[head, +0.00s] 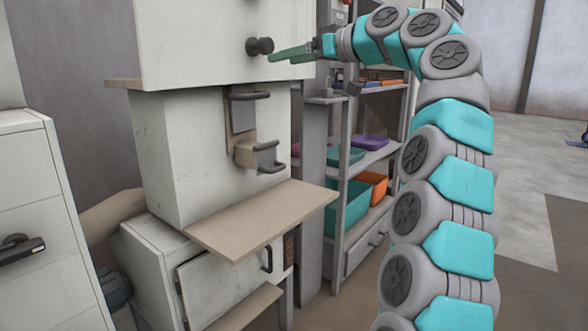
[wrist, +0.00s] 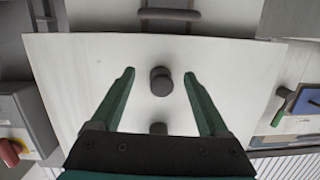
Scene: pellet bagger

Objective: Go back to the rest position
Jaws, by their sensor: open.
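My gripper (head: 291,54) is at the top of the head view, at the end of my raised teal and grey arm. Its green fingers point left toward a dark round knob (head: 260,46) on the upper front of the pale bagger machine (head: 196,40). In the wrist view my gripper (wrist: 160,84) is open, with nothing between its fingers touching them. The knob (wrist: 161,81) shows between the two fingertips, with a gap on each side. I cannot tell how far the fingertips are from the machine's front.
A brown shelf (head: 262,215) juts from the machine below two dark handles. A rack with teal (head: 352,205) and orange bins (head: 374,187) stands behind. A pale cabinet (head: 38,215) is at the left. Open floor (head: 530,190) lies to the right.

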